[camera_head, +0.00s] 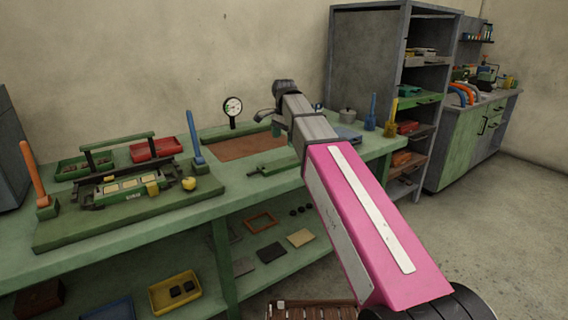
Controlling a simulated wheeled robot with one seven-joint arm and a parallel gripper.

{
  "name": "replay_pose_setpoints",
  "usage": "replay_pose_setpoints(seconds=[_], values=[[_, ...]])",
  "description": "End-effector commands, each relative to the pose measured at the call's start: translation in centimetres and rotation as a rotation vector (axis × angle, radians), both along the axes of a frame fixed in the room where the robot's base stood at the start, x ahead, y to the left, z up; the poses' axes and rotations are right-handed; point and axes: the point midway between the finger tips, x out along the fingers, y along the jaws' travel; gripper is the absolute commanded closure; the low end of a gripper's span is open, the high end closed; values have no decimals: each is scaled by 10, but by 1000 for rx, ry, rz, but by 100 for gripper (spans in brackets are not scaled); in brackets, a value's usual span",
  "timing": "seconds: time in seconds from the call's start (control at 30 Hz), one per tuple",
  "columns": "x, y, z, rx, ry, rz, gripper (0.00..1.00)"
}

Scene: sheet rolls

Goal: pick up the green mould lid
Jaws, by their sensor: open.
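A flat green piece with a short handle at its left (274,166) lies on the green workbench (150,218), left of my arm; it may be the mould lid, but I cannot tell for sure. My arm partly covers its right side. My gripper (263,116) shows only as a small dark shape at the far end of my arm, above the back of the bench beside the brown mat. It is open, and nothing shows in it. The gripper is apart from the green piece, farther back and higher in the picture.
A press-like fixture (125,185) stands on the bench at left, with an orange-handled tool (33,175) and a blue one (195,138). A red tray (155,149), a dial gauge (232,107) and a brown mat (238,146) are behind. A grey shelf (365,70) stands at right.

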Motion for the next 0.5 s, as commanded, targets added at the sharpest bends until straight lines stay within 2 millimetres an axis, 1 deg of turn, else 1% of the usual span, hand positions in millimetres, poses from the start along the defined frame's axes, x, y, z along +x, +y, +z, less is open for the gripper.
replay_pose_setpoints(seconds=[0.2, 0.3, 0.5], values=[[-1, 0, -31, 0, 2, 1, 0], [-1, 0, -42, 0, 0, 1, 0], [-1, 0, -52, 0, 0, 1, 0]])
